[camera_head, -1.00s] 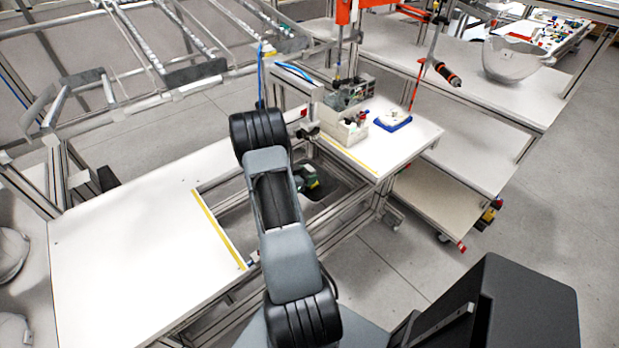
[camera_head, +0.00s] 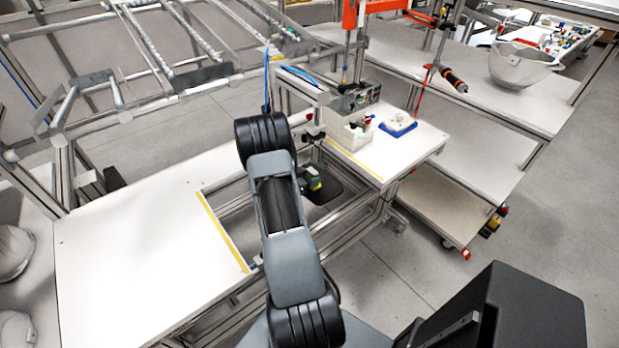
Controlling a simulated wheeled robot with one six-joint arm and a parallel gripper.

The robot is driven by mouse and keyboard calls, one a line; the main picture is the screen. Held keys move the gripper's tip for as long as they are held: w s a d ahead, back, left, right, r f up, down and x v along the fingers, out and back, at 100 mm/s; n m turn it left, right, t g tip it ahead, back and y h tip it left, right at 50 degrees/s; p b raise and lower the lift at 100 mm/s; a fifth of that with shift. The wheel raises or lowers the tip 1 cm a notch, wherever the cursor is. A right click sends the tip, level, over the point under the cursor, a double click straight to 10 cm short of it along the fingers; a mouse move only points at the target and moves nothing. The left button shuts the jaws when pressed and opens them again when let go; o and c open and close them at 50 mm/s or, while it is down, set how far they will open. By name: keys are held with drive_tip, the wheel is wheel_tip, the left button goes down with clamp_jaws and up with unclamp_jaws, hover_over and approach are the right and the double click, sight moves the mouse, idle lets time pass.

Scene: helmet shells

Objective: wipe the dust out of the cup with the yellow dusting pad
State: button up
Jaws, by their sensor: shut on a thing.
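My arm reaches away from the bottom of the head view, over the opening beside the white table. Its far end is hidden behind its own links, so my gripper does not show. I cannot make out the yellow dusting pad or the cup. A small green and yellow thing (camera_head: 312,180) lies over a dark surface just right of my arm; I cannot tell what it is.
A white table (camera_head: 120,255) with a yellow strip is at left. A bench (camera_head: 405,150) at right bears a grey bin (camera_head: 350,135) and a blue tray (camera_head: 397,130) with a white part. A helmet shell (camera_head: 520,68) sits behind. Frame posts stand around.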

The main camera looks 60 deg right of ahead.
sight(309, 172)
drive_tip(key=shift+s+a, duration=0.25)
drive_tip(key=shift+s, duration=0.5)
drive_tip(key=shift+s+a, duration=0.25)
drive_tip(key=shift+s, duration=0.5)
drive_tip(key=shift+w, duration=0.1)
drive_tip(key=shift+w+d, duration=0.3)
drive_tip(key=shift+w, duration=0.45)
drive_tip(key=shift+w+d, duration=0.25)
drive_tip(key=shift+w, duration=0.5)
drive_tip(key=shift+r, duration=0.15)
drive_tip(key=shift+r+p, duration=1.95)
drive_tip(key=shift+r, duration=0.25)
drive_tip(key=s+a, duration=0.2)
drive_tip(key=s, duration=0.5)
drive_tip(key=s+a, duration=0.2)
drive_tip(key=s, duration=0.5)
drive_tip(key=shift+a+b, duration=0.35)
drive_tip(key=shift+s, duration=0.1)
